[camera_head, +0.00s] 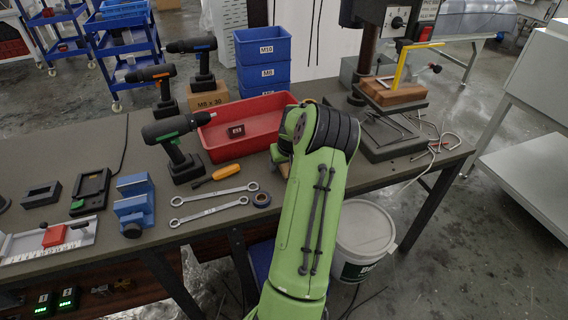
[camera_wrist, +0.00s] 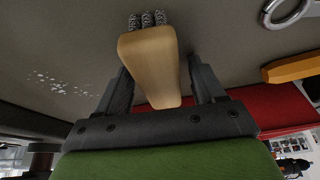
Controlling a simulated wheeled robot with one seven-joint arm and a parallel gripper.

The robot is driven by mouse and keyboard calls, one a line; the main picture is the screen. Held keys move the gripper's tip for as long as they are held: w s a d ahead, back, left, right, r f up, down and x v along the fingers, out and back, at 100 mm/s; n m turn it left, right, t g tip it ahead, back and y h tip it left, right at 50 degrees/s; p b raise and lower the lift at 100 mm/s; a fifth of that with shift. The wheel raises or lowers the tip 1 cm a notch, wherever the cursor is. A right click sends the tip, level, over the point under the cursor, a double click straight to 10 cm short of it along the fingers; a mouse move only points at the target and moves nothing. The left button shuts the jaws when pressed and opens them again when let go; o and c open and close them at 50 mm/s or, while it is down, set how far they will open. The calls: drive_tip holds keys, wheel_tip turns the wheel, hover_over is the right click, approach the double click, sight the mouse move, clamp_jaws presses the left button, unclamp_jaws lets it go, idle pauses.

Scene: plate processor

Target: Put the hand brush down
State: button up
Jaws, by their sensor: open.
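The hand brush (camera_wrist: 150,62) shows in the wrist view as a tan wooden body with dark grey bristle tufts at its far end. My gripper (camera_wrist: 160,78) is open, with one dark finger on each side of the brush's wooden body. The brush lies between the fingers, close to both; I cannot tell whether either touches it. Bench surface shows around the bristles, but contact with it is unclear.
A drill press base (camera_head: 392,140) stands right. The bench's front edge is close.

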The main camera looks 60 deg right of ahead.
drive_tip(key=shift+w+r, duration=0.1)
drive_tip(key=p+v, duration=0.3)
drive_tip(key=v, duration=0.9)
drive_tip(key=w+a+r+n, duration=0.2)
drive_tip(key=w+a+r, duration=0.15)
drive_tip(key=a, duration=0.45)
drive_tip(key=w+a+r+n, duration=0.1)
drive_tip(key=w+a+r, duration=0.25)
drive_tip(key=a, duration=0.55)
drive_tip(key=w+a+r+n, duration=0.2)
drive_tip(key=a+r, duration=0.2)
drive_tip(key=a, duration=0.4)
drive_tip(key=s+a+n+t+y, duration=0.1)
drive_tip(key=s+a+n, duration=0.1)
drive_tip(key=s+a, duration=0.4)
drive_tip(key=s+a+n+t+y, duration=0.1)
drive_tip(key=s+a, duration=0.5)
drive_tip(key=a, duration=0.8)
drive_tip(key=shift+s+r+n+y, duration=0.2)
drive_tip(key=shift+r+n+y, duration=0.1)
drive_tip(key=shift+n+y, duration=0.25)
